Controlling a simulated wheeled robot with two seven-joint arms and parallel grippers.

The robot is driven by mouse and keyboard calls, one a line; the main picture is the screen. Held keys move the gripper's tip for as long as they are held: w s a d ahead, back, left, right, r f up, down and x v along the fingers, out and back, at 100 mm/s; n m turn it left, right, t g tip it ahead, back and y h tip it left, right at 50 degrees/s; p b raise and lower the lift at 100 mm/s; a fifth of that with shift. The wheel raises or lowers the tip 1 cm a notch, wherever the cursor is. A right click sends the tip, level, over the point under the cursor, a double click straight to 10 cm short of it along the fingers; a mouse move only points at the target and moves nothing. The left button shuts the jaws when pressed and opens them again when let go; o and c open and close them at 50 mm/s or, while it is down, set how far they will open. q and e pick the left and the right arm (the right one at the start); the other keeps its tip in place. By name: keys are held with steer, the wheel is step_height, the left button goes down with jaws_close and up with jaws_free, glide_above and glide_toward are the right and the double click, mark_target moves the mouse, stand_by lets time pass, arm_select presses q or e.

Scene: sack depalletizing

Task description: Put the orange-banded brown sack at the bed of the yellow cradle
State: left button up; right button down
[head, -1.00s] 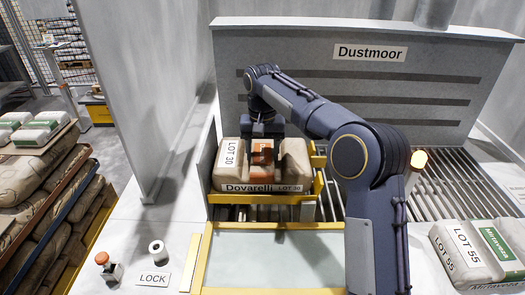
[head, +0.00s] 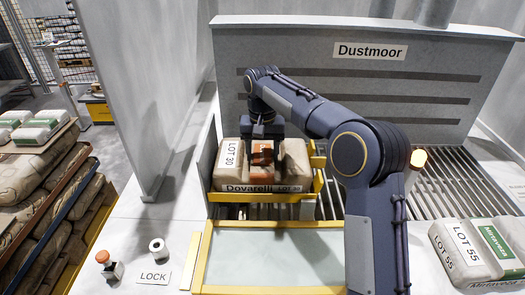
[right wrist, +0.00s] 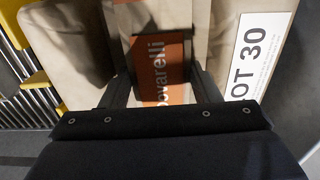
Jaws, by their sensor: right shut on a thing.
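The orange-banded brown sack (head: 232,168), labelled LOT 30 and Dovarelli, lies in the yellow cradle (head: 262,198) in the head view. My right gripper (head: 263,152) is above the sack's middle, shut on its orange band. In the right wrist view the fingers (right wrist: 165,80) sit either side of the orange band (right wrist: 168,68), and the sack's brown cloth (right wrist: 70,40) shows beside them. The cradle's bed under the sack is hidden. A yellow part of the cradle (right wrist: 38,80) shows at the left of the right wrist view. My left gripper is not in view.
Slatted metal grating (head: 455,170) lies right of the cradle. A yellow-framed pale panel (head: 275,258) lies in front. A LOT 55 sack (head: 458,250) lies at the right. Stacked sacks (head: 40,195) stand at the left. A red button (head: 102,257) is near the LOCK label.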

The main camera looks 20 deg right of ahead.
steer(key=shift+c, duration=2.2)
jaws_free()
steer(key=shift+f, duration=0.25)
step_height(320, 180, up, 8)
steer(key=shift+f, duration=0.2)
steer(key=shift+r, duration=0.25)
steer(key=shift+s, duration=0.1)
